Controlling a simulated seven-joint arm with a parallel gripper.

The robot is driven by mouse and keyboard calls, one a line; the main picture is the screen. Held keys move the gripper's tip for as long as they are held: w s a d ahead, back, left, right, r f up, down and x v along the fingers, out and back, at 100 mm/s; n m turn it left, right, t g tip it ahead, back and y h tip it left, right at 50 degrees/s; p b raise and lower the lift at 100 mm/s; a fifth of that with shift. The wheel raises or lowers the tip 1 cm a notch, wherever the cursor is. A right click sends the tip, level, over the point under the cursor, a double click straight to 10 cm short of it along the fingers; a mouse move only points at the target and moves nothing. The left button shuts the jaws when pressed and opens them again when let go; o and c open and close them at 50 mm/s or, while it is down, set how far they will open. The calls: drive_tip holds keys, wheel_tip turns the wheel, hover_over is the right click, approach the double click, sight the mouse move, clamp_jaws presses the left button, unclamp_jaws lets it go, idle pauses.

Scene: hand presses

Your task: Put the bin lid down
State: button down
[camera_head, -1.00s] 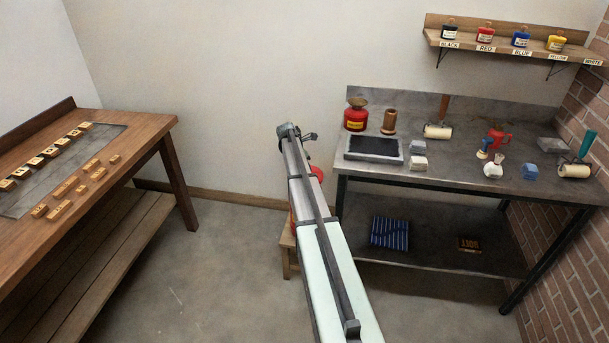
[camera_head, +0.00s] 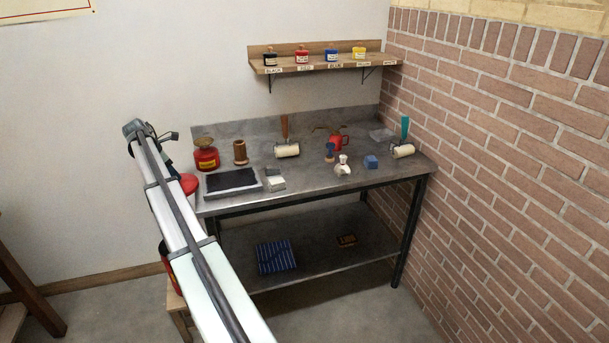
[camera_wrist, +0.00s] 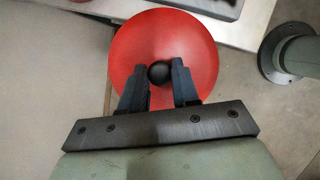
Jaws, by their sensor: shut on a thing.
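The bin lid (camera_wrist: 190,40) is a round red disc with a black knob (camera_wrist: 159,72). My gripper (camera_wrist: 160,85) is shut on the knob, with a dark finger on each side. In the head view the lid (camera_head: 189,182) shows in part beside my arm, at the left end of the metal bench; my arm hides the gripper there. The red bin (camera_head: 166,258) shows as a sliver left of my arm, lower than the lid, at a wooden stool (camera_head: 182,318). The lid appears apart from the bin and raised above it.
The metal bench (camera_head: 330,185) is close right of the lid and holds a dark ink slab (camera_head: 232,181), a red can (camera_head: 206,157) and rollers (camera_head: 287,150). A brick wall (camera_head: 510,170) stands at the right. A shelf (camera_head: 325,62) of ink pots hangs above.

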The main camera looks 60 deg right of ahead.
wheel_tip(320, 180, up, 2)
drive_tip(key=r, duration=0.1)
hover_over(196, 180)
drive_tip(key=shift+w+d+f+m, duration=0.1)
drive_tip(key=shift+w+f+m, duration=0.05)
drive_tip(key=shift+f+m, duration=0.15)
drive_tip(key=s+d+r, duration=0.2)
drive_tip(key=s+d, duration=1.2)
drive_tip(key=s, duration=0.2)
drive_tip(key=s+d+r, duration=0.2)
drive_tip(key=s+d, duration=1.1)
drive_tip(key=s, duration=0.2)
drive_tip(key=shift+s+f, duration=0.15)
drive_tip(key=shift+f, duration=4.7)
drive_tip(key=shift+f, duration=0.1)
drive_tip(key=c, duration=0.8)
unclamp_jaws()
